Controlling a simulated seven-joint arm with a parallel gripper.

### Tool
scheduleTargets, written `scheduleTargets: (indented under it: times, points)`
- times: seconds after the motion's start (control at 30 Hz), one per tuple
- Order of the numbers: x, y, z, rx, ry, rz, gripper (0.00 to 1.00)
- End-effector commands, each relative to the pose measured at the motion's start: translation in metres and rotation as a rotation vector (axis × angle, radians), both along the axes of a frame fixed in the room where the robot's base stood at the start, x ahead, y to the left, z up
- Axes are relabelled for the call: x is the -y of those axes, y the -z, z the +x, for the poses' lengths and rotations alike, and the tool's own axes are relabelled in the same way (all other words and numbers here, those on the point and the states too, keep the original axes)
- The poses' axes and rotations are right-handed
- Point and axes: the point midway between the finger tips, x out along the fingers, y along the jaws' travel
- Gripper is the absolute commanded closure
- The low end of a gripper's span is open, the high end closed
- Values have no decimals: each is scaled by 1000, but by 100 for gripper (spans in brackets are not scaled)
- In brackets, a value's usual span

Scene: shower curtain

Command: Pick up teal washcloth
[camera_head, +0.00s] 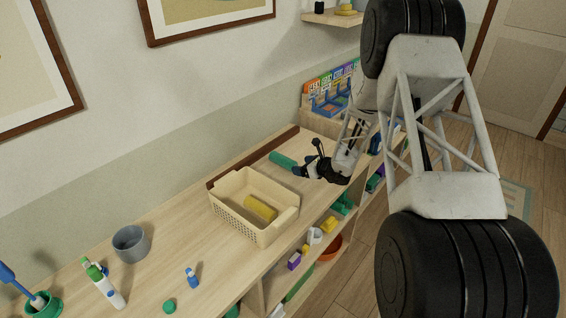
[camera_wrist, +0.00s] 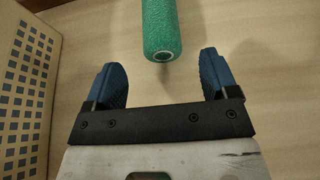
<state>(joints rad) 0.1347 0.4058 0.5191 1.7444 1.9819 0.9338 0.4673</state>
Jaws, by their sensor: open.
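The teal washcloth (camera_wrist: 160,27) is a rolled, textured cylinder in the wrist view, lying on the wooden top with its round end facing my gripper (camera_wrist: 161,72). The two blue fingers are apart, one to each side of the roll's line, and the roll's near end lies just beyond them. Nothing is between the fingertips. In the head view the washcloth (camera_head: 283,160) lies on the shelf top behind the basket, and my gripper (camera_head: 302,168) is just to its right. The washcloth's far end is cut off in the wrist view.
A cream basket (camera_head: 231,215) holding a yellow roll (camera_head: 260,208) stands close by, and its perforated wall (camera_wrist: 24,80) is at the wrist view's left. A grey cup (camera_head: 131,244) and bottles stand further left. A wooden ledge (camera_head: 253,158) runs along the wall side.

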Motion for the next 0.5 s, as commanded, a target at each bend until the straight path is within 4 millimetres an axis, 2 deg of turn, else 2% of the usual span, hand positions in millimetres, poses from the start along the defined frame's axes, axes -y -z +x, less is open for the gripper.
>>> scheduleTargets:
  times: [0.5]
  points:
    - [-4, 3, 6, 0, 3, 1, 20]
